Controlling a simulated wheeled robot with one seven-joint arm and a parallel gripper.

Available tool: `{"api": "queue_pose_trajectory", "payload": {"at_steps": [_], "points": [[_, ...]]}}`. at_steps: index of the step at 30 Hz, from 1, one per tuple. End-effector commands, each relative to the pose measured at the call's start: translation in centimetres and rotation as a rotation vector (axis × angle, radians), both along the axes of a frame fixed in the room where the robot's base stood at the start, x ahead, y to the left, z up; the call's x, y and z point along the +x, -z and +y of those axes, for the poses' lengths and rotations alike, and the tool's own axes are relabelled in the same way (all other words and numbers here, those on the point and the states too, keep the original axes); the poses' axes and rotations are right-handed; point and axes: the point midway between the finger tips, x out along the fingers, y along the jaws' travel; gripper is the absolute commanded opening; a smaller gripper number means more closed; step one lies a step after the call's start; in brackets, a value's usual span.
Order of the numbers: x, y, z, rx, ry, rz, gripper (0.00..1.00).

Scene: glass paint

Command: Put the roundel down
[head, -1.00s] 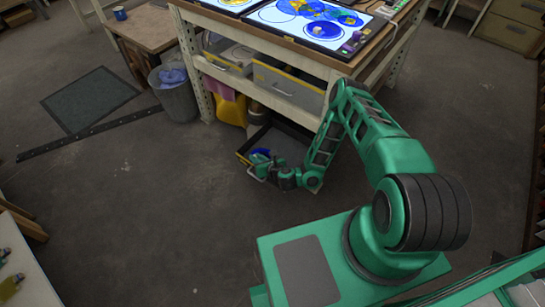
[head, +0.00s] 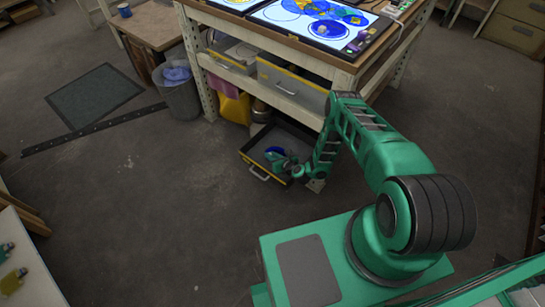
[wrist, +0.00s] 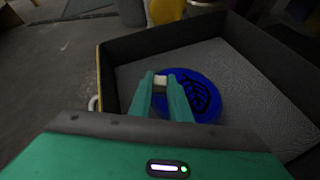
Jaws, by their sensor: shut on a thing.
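The roundel (wrist: 203,97) is a blue disc with black painted lines. It is in the open low drawer (wrist: 112,80), inside its dark walls; whether it touches the floor of the drawer I cannot tell. In the head view the roundel (head: 274,151) shows as a small blue patch in the drawer (head: 245,158). My gripper (wrist: 160,80) is shut on the roundel near its left side, with a pale block visible between the fingertips. In the head view my gripper (head: 279,161) reaches down into the drawer and partly covers the disc.
A workbench (head: 345,72) with lit panels stands above and behind the drawer. A yellow container (head: 235,108) and a grey bin (head: 180,98) stand to the left.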

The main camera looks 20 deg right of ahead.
Motion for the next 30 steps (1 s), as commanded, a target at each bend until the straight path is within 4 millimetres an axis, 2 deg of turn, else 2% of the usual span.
{"api": "queue_pose_trajectory", "payload": {"at_steps": [10,11,12,13,24,30], "points": [[0.1,0.3,-0.1,0.001,0.002,-0.002,0.0],[0.1,0.3,0.0,0.0,0.001,-0.001,0.21],[0.0,0.3,0.0,-0.001,0.001,-0.001,0.31],[0.1,0.2,0.0,-0.001,0.001,-0.001,0.35],[-0.1,0.0,0.0,-0.001,0.001,0.0,0.35],[-2.3,-1.2,-1.0,0.001,0.005,0.003,0.35]]}}
